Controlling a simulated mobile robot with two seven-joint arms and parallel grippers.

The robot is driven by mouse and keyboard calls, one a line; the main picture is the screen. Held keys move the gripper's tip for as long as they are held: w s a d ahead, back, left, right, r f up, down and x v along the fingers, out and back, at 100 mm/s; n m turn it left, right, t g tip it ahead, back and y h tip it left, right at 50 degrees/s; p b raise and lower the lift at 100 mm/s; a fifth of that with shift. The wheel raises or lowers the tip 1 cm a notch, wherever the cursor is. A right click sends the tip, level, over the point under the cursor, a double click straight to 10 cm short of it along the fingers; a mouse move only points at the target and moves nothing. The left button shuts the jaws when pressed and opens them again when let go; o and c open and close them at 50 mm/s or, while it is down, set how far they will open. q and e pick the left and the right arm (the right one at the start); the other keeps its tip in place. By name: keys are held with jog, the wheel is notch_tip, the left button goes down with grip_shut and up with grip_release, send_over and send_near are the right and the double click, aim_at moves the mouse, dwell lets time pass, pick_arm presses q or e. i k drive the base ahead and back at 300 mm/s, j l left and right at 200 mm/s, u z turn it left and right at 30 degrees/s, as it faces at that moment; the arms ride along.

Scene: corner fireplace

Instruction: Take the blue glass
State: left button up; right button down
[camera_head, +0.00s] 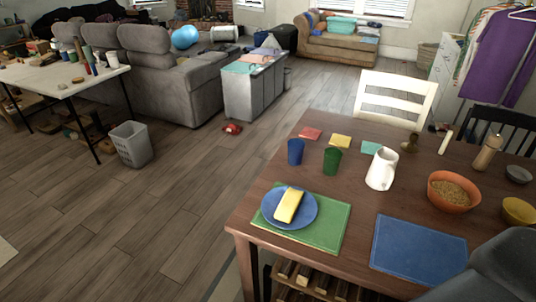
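The blue glass (295,151) stands upright on the brown wooden table (262,196), near its left edge. A green glass (332,161) stands just to its right and slightly nearer, close beside it. A white pitcher (381,170) stands further right. The blue glass is in plain view with nothing in front of it. Neither of my grippers shows in the head view.
A blue plate with a yellow block (289,206) sits on a green placemat (325,237). A blue placemat (418,247) and an orange bowl (452,192) lie right. A white chair (395,98) stands behind the table. Open wooden floor (180,205) lies left.

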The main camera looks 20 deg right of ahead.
aim_at(296, 146)
jog(key=i+j+u, duration=0.5)
jog(key=j+u, duration=0.15)
jog(key=i+j, duration=0.2)
jog(key=i, duration=0.15)
jog(key=i+j+u, duration=0.1)
jog(key=i, duration=0.3)
jog(key=i+j, duration=0.3)
jog(key=i+z, duration=0.25)
jog(key=z, duration=0.15)
jog(key=i+z, duration=0.4)
jog(key=i+j+z, duration=0.15)
jog(key=z, duration=0.25)
jog(key=i+z, duration=0.15)
jog(key=z, duration=0.3)
jog(key=i+j+z, duration=0.1)
jog(key=z, duration=0.35)
jog(key=i+j+z, duration=0.1)
jog(key=z, duration=0.35)
jog(key=i+j+z, duration=0.1)
jog(key=z, duration=0.35)
jog(key=i+j+z, duration=0.15)
jog(key=z, duration=0.25)
jog(key=i+j+z, duration=0.15)
jog(key=z, duration=0.3)
jog(key=i+j+z, duration=0.15)
jog(key=z, duration=0.25)
jog(key=i+j+z, duration=0.1)
jog(key=j+z, duration=0.3)
